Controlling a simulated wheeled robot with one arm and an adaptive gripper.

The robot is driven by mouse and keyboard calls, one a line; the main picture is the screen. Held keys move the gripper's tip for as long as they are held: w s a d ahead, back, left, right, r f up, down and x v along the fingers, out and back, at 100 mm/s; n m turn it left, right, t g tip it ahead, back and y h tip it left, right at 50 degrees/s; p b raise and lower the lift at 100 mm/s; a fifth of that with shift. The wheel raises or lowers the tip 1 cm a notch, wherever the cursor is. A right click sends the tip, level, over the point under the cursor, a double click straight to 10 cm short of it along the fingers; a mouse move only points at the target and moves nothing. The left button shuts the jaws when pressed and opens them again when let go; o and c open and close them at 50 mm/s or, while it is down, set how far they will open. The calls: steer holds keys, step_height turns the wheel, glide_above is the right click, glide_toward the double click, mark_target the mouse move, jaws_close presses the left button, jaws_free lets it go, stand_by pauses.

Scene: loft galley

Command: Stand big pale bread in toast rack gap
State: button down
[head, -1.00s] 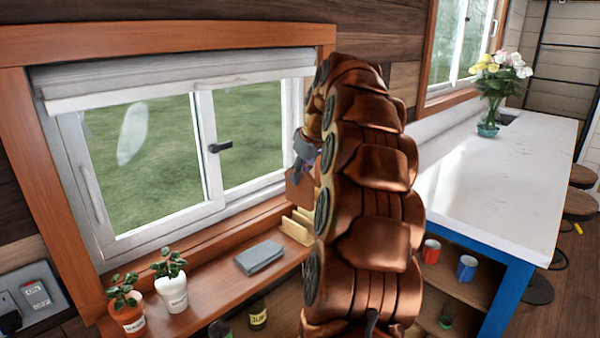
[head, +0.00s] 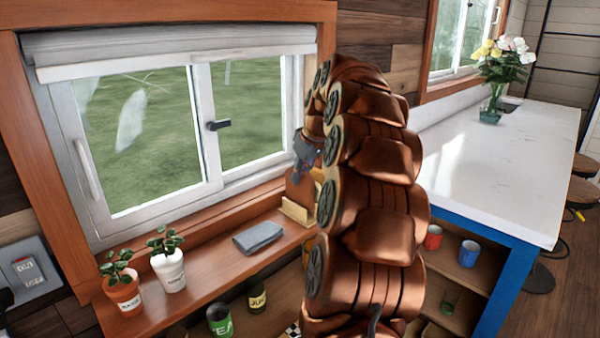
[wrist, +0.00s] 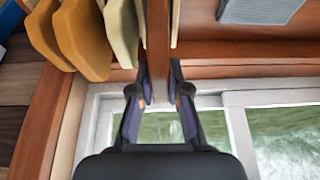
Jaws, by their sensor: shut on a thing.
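My gripper (head: 306,150) is shut on a thin reddish-brown slab (head: 298,188), which looks darker than a pale bread. In the wrist view my fingertips (wrist: 159,85) pinch the slab (wrist: 157,45) from both sides, and it is seen edge-on. The tan toast rack (head: 296,212) stands on the wooden shelf below the slab, partly hidden by my arm. In the wrist view several upright tan and cream pieces (wrist: 80,40) stand left of the slab, with a thin pale piece to its right. I cannot tell which are dividers and which are bread, or whether the slab touches them.
A grey folded cloth or block (head: 258,237) lies on the shelf (head: 215,262) left of the rack. Two potted plants (head: 168,268) stand farther left. The window (head: 150,130) is close behind. A white counter (head: 490,170) is at the right. Jars sit below the shelf.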

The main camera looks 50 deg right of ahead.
steer(key=c, duration=1.1)
jaws_free()
steer(key=shift+o, duration=0.2)
steer(key=shift+r, duration=0.1)
steer(key=v, duration=1.1)
steer(key=shift+s+r, duration=0.15)
steer(key=shift+r, duration=0.25)
